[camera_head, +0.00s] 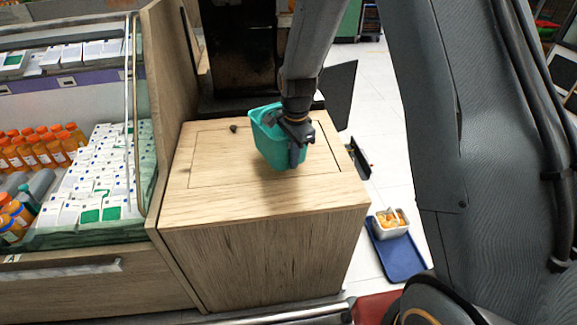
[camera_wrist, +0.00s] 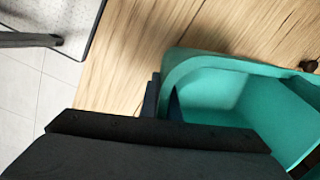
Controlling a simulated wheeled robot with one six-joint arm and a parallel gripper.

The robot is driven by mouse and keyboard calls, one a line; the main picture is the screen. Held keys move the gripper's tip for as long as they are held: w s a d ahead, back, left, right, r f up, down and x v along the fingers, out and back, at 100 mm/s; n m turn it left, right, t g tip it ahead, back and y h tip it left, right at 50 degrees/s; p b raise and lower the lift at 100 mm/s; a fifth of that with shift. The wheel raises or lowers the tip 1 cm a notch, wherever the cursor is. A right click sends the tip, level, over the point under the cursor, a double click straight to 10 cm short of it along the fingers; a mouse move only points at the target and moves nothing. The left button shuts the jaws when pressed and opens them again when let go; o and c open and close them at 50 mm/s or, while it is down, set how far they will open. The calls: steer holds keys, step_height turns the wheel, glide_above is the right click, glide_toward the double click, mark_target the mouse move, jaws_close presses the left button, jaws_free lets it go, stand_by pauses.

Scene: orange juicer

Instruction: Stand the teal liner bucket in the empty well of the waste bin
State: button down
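The teal liner bucket (camera_head: 268,138) is at the wooden cabinet top, its open mouth up and slightly tilted. I cannot tell whether its base touches the wood. My gripper (camera_head: 297,140) is at the bucket's right side, shut on its rim wall. In the wrist view, the dark fingers (camera_wrist: 160,100) straddle the near edge of the bucket (camera_wrist: 225,85), one inside and one outside. The bucket's inside looks empty; its lower part is hidden by my gripper. I cannot make out the waste bin or its empty well.
The wooden cabinet top (camera_head: 235,200) is mostly clear, with a thin rectangular seam and a small dark knob (camera_head: 234,128). A dark machine stands behind. A bottle shelf (camera_head: 60,180) is left. On the floor at right are a blue tray (camera_head: 400,262) and a white orange-filled container (camera_head: 390,224).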

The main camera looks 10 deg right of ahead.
mark_target(292, 178)
steer(key=shift+f+p, duration=0.3)
steer(key=shift+f, duration=2)
steer(key=shift+f, duration=0.1)
steer(key=c, duration=2)
jaws_free()
